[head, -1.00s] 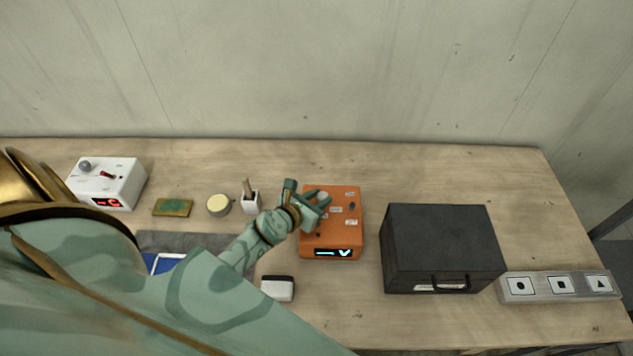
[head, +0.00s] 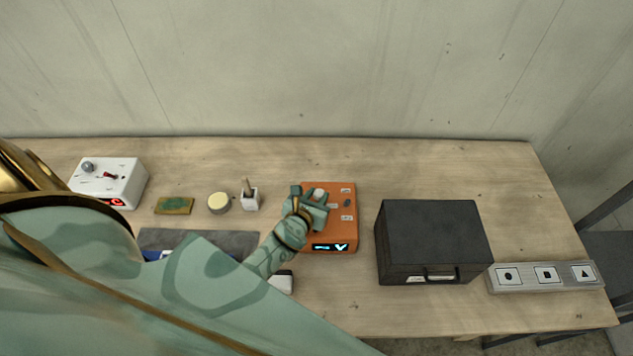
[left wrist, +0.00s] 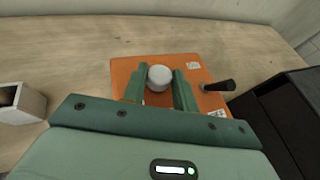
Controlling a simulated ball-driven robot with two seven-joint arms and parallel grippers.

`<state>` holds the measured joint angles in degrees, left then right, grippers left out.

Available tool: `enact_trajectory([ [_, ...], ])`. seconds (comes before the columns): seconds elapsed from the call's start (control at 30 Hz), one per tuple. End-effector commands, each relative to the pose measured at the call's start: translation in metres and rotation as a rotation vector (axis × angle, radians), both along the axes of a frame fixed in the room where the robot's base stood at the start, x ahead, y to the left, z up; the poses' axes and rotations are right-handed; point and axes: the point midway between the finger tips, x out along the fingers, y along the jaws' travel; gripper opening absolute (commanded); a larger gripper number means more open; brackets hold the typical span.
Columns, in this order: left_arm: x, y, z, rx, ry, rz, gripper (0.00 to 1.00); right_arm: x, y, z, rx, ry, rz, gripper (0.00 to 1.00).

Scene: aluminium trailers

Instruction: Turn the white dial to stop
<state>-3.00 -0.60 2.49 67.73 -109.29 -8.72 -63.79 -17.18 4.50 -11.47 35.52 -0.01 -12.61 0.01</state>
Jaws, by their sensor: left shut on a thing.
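The white dial (left wrist: 160,76) is a round knob on top of the orange box (head: 345,234). My left gripper (left wrist: 160,84) has one finger on each side of the dial and is shut on it. In the head view the white dial (head: 319,194) shows between the fingers of my left gripper (head: 317,199), near the box's back left. A dark lever (left wrist: 220,86) sticks out on the box to the right of the dial. The box's front display is lit cyan. The dial's marks are too small to read. My right gripper is not in view.
A black case (head: 432,240) stands right of the orange box, with a grey panel of symbol buttons (head: 545,276) beyond. At left are a white box (head: 110,181), a round tin (head: 219,203) and a white cup (head: 250,200). A white block (head: 282,282) lies in front.

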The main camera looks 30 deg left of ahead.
Motion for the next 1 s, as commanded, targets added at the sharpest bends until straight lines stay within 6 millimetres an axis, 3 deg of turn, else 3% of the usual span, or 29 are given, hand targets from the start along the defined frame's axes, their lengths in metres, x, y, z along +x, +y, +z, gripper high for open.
enact_trajectory([
  [0.03,-0.001,-0.001,-0.001,-0.002,0.003,-0.001,0.06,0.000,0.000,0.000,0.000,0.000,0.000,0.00],
  [0.07,-0.001,-0.001,-0.001,-0.002,0.003,-0.001,0.31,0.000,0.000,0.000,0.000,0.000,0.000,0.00],
  [0.13,-0.001,-0.001,-0.001,-0.002,0.003,-0.001,0.50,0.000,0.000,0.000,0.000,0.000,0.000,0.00],
  [0.43,-0.002,0.000,0.000,-0.001,0.001,-0.001,0.50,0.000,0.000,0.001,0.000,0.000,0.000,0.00],
  [0.57,-0.013,-0.002,0.006,-0.003,0.003,0.000,0.50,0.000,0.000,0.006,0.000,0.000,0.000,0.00],
  [1.0,-0.115,-0.020,0.047,-0.003,0.005,-0.001,0.50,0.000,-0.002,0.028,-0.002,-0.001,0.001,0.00],
])
